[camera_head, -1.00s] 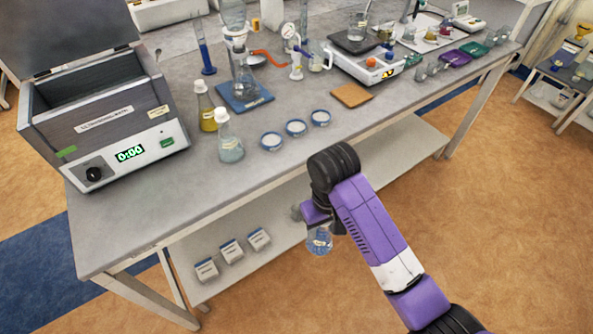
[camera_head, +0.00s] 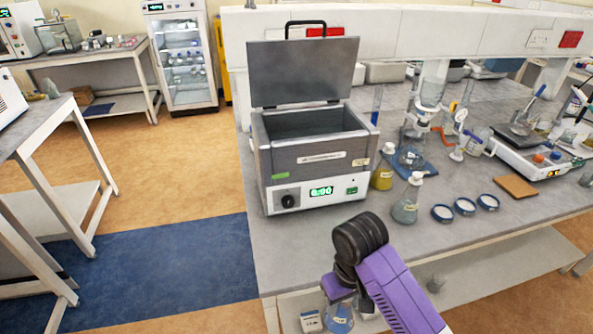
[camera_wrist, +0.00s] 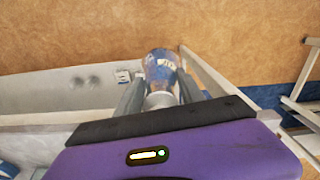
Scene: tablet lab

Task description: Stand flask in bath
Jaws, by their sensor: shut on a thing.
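The bath (camera_head: 312,160) is a grey box with its lid (camera_head: 303,72) raised, standing at the left end of the bench. Its front shows a green display (camera_head: 321,191) and a dark knob. My gripper (camera_head: 341,290) is below and in front of the bench's front edge, lower than the bath. It is shut on a glass flask (camera_head: 339,318) that hangs below it. In the wrist view the flask (camera_wrist: 160,68) shows between the two fingers, with a blue tint and a label. How full the flask is, I cannot tell.
A yellow flask (camera_head: 382,178) and a pale flask (camera_head: 406,205) stand right of the bath. Several blue-rimmed dishes (camera_head: 465,207) and an orange-brown pad (camera_head: 516,187) lie farther right. The bench top (camera_head: 300,238) before the bath is a narrow clear strip. Floor is open left.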

